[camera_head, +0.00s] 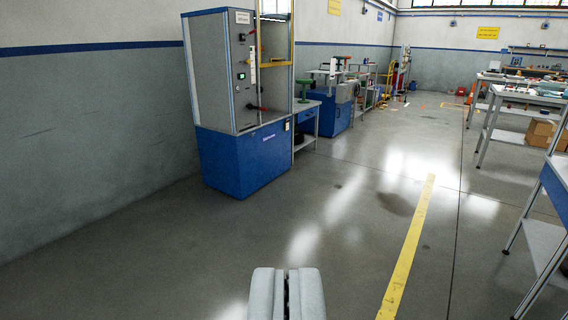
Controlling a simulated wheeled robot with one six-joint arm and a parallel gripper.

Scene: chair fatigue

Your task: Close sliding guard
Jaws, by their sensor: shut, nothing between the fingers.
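A tall grey machine cabinet on a blue base (243,160) stands against the left wall, some way ahead of me. I cannot tell from here how far the guard is open. A grey panel with small controls (243,75) faces me beside it. My gripper (287,282) is at the bottom middle of the view, its two pale fingers together and empty. It is far from the cabinet and touches nothing.
A small workbench (306,112) and other machines (338,100) stand beyond the cabinet along the wall. Workbenches (520,95) line the right side, one close at the right edge. The grey floor between is clear, with a yellow line (408,250) on it.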

